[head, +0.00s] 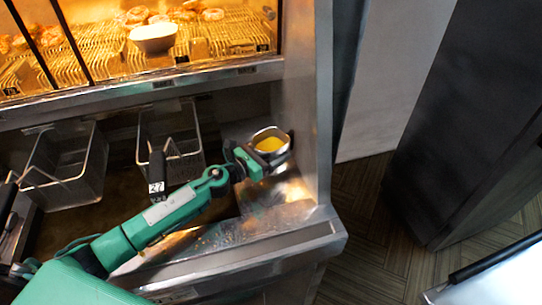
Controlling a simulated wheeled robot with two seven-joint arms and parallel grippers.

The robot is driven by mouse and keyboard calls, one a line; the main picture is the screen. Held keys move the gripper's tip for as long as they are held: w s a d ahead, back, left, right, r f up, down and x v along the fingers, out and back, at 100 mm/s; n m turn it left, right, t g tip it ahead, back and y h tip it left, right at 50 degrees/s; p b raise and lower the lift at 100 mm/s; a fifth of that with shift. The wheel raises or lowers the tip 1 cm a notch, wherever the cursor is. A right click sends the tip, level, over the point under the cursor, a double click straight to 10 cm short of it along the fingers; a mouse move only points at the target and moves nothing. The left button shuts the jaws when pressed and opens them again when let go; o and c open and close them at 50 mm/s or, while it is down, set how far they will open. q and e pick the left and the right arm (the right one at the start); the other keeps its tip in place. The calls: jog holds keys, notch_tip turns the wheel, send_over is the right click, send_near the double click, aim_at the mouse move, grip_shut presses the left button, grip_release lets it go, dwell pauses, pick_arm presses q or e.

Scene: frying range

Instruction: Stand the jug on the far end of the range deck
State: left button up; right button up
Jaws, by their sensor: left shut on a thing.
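The jug (271,133) is a small metal vessel with yellow contents. It is upright over the right-hand end of the range deck (293,215), close to the metal side post. My left gripper (254,160) is at the jug's near left side and shut on it. Whether the jug's base touches the deck is hard to tell, as the gripper hides part of its lower body. My right gripper is not in view.
Two wire fry baskets (68,160) (172,135) sit in the fryer left of the jug. A lit warming rack (100,50) with fried food and a white bowl (153,38) is above. A metal side post (308,100) bounds the deck on the right, with open floor (365,230) beyond.

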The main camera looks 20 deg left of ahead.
pick_arm(q)
jog(key=shift+f, duration=1.55)
jog(key=shift+f+b, duration=0.1)
jog(key=shift+b, duration=0.25)
jog(key=o, duration=1.4)
jog(key=shift+f, duration=0.1)
jog(key=shift+c, duration=0.2)
